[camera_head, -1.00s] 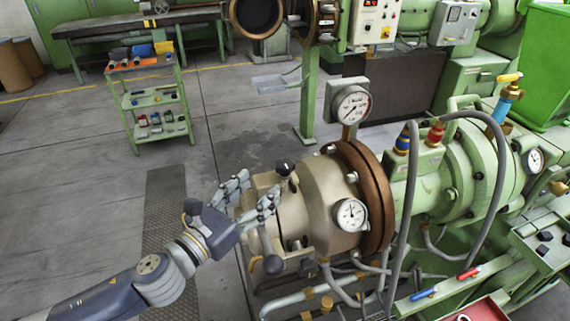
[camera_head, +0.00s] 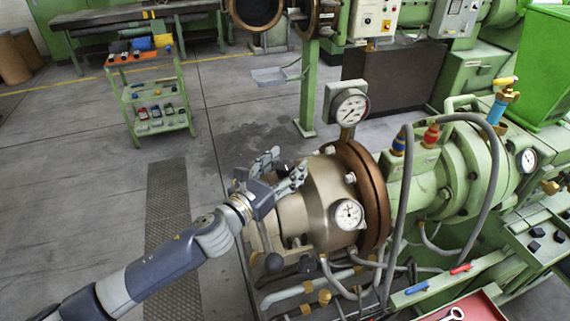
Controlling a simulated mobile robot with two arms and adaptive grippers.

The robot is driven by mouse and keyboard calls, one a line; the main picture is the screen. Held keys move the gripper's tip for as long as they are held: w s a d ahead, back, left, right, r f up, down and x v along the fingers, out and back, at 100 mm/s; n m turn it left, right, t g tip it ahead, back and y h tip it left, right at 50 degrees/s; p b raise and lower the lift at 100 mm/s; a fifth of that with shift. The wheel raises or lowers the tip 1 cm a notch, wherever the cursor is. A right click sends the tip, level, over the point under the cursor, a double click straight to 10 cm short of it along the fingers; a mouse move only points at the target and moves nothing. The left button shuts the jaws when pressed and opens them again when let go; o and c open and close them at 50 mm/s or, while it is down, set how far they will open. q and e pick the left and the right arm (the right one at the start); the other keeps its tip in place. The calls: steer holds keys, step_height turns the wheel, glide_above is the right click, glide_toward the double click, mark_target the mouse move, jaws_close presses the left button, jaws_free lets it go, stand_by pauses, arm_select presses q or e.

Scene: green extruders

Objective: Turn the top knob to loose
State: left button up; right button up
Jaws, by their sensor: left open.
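My left gripper (camera_head: 284,167) is open at the upper left side of the beige extruder head (camera_head: 318,195). Its two fingers are spread apart, one to the left and one to the right. In the gap between them a small dark bit shows where the top knob sits; the knob is mostly hidden by the fingers, and I cannot tell whether they touch it. My right gripper is not in view.
A pressure gauge (camera_head: 349,107) stands above the head and a second gauge (camera_head: 348,214) is on its front. Grey hoses (camera_head: 400,215) run to the right. A red tray (camera_head: 472,310) is at the lower right. The floor left of the machine is open.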

arm_select(q)
steer(key=shift+c, duration=0.3)
steer(key=c, duration=1)
steer(key=shift+n+y, duration=0.3)
steer(key=shift+y, duration=0.1)
steer(key=n+t+y, duration=0.1)
steer(key=n+y, duration=0.1)
steer(key=y, duration=0.1)
steer(key=n+t+y, duration=0.2)
steer(key=y, duration=0.1)
steer(key=shift+s+d, duration=0.1)
steer(key=shift+d, duration=0.05)
steer(key=n+y, duration=0.3)
steer(key=y, duration=0.1)
steer(key=n+y, duration=0.2)
steer(key=y, duration=0.2)
steer(key=shift+n+y, duration=0.4)
steer(key=o, duration=1.1)
steer(key=shift+c, duration=0.2)
